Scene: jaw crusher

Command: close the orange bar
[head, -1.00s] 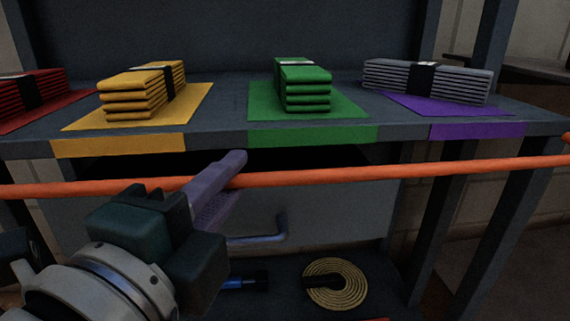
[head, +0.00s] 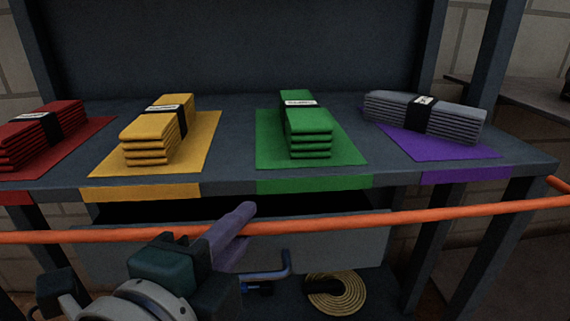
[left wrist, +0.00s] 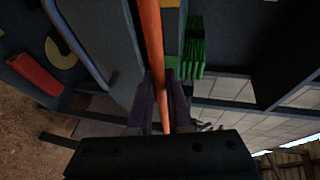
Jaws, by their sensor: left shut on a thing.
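The orange bar (head: 395,218) runs across the whole head view in front of the shelf unit, tilted slightly up to the right. In the left wrist view the bar (left wrist: 152,45) passes between the two fingers (left wrist: 161,103). My right gripper is not in view.
The shelf (head: 230,180) behind the bar carries red (head: 42,135), yellow (head: 158,135), green (head: 302,130) and grey (head: 425,117) folded stacks on coloured mats. A blue-grey handle (head: 285,265) and a coiled yellow hose (head: 350,290) lie below the bar.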

